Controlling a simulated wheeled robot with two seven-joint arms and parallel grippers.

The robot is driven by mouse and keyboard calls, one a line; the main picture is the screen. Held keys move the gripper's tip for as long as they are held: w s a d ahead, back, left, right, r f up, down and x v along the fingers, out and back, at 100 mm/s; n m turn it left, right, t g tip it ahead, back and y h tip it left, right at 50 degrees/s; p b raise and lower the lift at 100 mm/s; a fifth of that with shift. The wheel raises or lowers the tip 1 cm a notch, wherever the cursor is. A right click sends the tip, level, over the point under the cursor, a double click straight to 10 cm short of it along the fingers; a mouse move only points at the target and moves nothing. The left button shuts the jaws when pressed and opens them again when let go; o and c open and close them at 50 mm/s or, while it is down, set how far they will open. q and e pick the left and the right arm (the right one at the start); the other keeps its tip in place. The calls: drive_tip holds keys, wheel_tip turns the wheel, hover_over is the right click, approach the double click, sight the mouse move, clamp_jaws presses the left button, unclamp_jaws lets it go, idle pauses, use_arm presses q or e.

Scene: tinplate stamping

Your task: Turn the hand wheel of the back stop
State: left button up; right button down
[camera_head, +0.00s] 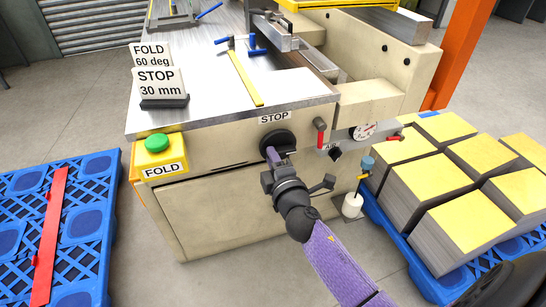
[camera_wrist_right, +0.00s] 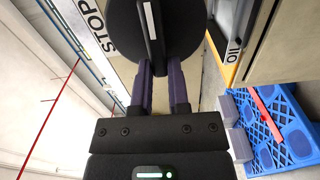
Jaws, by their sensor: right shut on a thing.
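The hand wheel (camera_head: 277,137) is a round black knob on the front panel of the cream machine, just below the STOP label (camera_head: 274,118). My right gripper (camera_head: 273,156) reaches it from the front and is shut on it, partly covering it. In the right wrist view the dark wheel (camera_wrist_right: 170,40) has a raised bar with a white mark (camera_wrist_right: 151,20). A sign on the machine top (camera_head: 160,88) reads "STOP 30 mm". My left gripper is not in view.
A sign above it reads "FOLD 60 deg" (camera_head: 152,55). A green button (camera_head: 157,142) sits left of the wheel. A red-handled lever (camera_head: 320,130) and a dial gauge (camera_head: 364,130) are to its right. Blue pallets (camera_head: 100,165) flank the machine; the right one holds sheet stacks (camera_head: 440,215).

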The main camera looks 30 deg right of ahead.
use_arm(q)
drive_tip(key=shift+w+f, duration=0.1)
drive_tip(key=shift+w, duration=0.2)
use_arm(e)
drive_tip(key=shift+f+n, duration=0.15)
drive_tip(key=shift+n, duration=0.15)
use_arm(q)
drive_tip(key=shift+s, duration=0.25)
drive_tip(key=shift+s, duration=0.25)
use_arm(e)
drive_tip(key=c, duration=0.6)
unclamp_jaws()
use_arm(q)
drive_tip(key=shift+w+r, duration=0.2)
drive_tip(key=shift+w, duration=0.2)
use_arm(e)
drive_tip(key=v, duration=1)
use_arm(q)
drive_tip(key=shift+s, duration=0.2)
